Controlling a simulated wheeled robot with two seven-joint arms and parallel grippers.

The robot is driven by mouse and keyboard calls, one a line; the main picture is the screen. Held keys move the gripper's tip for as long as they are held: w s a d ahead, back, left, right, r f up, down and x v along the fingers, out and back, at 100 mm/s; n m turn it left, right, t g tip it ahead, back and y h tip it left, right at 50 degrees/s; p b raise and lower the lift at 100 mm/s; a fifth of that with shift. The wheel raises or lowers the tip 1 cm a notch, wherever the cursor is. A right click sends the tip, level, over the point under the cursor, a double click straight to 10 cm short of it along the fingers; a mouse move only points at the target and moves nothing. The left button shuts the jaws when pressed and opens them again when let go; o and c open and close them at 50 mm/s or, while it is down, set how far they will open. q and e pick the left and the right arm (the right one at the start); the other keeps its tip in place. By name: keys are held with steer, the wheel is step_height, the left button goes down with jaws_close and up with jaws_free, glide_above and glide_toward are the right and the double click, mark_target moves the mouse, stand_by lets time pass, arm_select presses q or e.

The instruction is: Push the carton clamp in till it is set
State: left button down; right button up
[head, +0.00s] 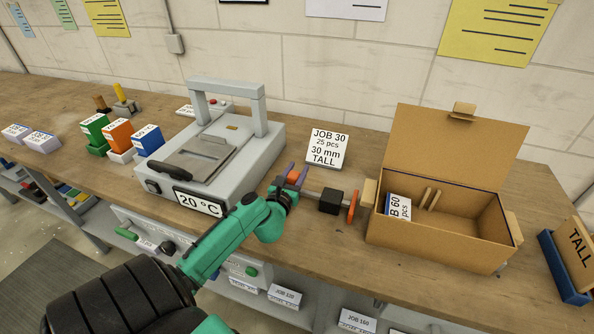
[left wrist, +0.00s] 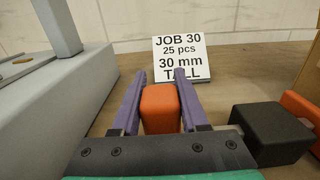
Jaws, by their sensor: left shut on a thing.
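The carton clamp is beside the left end of the open brown carton (head: 435,245). It shows a black block (head: 331,201), an orange plate (head: 352,206) on the carton side and an orange grip block (left wrist: 160,108) on the other side. A grey rod runs between the grip block and the black block. My left gripper (head: 291,178) has its purple fingers on either side of the orange grip block and is shut on it. The orange plate appears just short of the carton's wall; I cannot tell whether they touch. My right gripper is out of view.
A grey machine (head: 215,150) with a 20 °C sign stands left of my gripper. A JOB 30 card (head: 327,149) stands behind it. The carton holds a white and blue packet (head: 398,207). A blue holder (head: 562,270) with a TALL board stands far right.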

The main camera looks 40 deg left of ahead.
arm_select(q)
steer(key=shift+d, duration=0.15)
stand_by(0.6)
steer(key=d, duration=0.1)
steer(key=w+d+p, duration=0.1)
steer(key=d, duration=0.1)
steer(key=shift+d, duration=0.15)
steer(key=shift+w+d+f, duration=0.1)
steer(key=shift+w+d, duration=0.15)
steer(key=shift+d, duration=0.2)
steer(key=shift+c, duration=2.1)
jaws_free()
steer(key=b+v, duration=0.2)
steer(key=v, duration=1.2)
steer(key=shift+s+d+b, duration=0.1)
steer(key=shift+s+b, duration=0.05)
steer(key=shift+b, duration=0.15)
steer(key=shift+s+d, duration=0.1)
steer(key=shift+s, duration=0.1)
